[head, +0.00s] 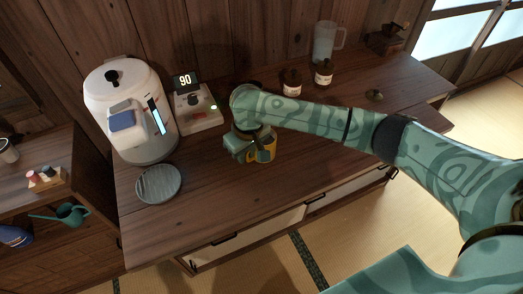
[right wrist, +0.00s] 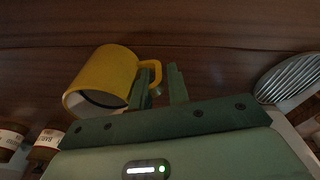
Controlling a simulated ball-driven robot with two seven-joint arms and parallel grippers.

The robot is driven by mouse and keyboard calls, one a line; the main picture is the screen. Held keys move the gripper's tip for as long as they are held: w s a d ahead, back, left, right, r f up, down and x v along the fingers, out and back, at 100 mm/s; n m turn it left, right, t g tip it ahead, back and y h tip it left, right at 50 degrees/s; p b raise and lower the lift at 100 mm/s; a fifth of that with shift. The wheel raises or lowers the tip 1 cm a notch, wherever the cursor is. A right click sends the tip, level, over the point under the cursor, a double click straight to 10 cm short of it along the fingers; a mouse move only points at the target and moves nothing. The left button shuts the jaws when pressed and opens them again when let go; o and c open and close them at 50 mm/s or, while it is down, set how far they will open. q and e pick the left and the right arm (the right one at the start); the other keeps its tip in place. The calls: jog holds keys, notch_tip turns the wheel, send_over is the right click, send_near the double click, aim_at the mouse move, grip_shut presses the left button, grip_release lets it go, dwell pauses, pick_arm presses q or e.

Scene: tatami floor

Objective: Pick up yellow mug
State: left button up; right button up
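The yellow mug (head: 266,151) stands on the wooden counter (head: 215,205), partly hidden behind my right gripper (head: 246,148) in the head view. In the right wrist view the mug (right wrist: 103,77) is left of the fingers, with its handle reaching toward them. My right gripper (right wrist: 162,83) is open, with a narrow gap between its fingers. The handle's outer edge shows at this gap, beside the left finger; I cannot tell whether they touch. My left gripper is not in view.
A white rice-cooker-like machine (head: 108,98), a scale reading 90 (head: 197,108) and a round ribbed disc (head: 158,184) are left of the gripper. Brown-lidded jars (head: 291,83) and a clear pitcher (head: 326,42) stand behind my arm. The counter's front is clear.

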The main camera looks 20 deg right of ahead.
jog(key=shift+r, duration=0.15)
grip_shut()
jog(key=shift+r, duration=0.15)
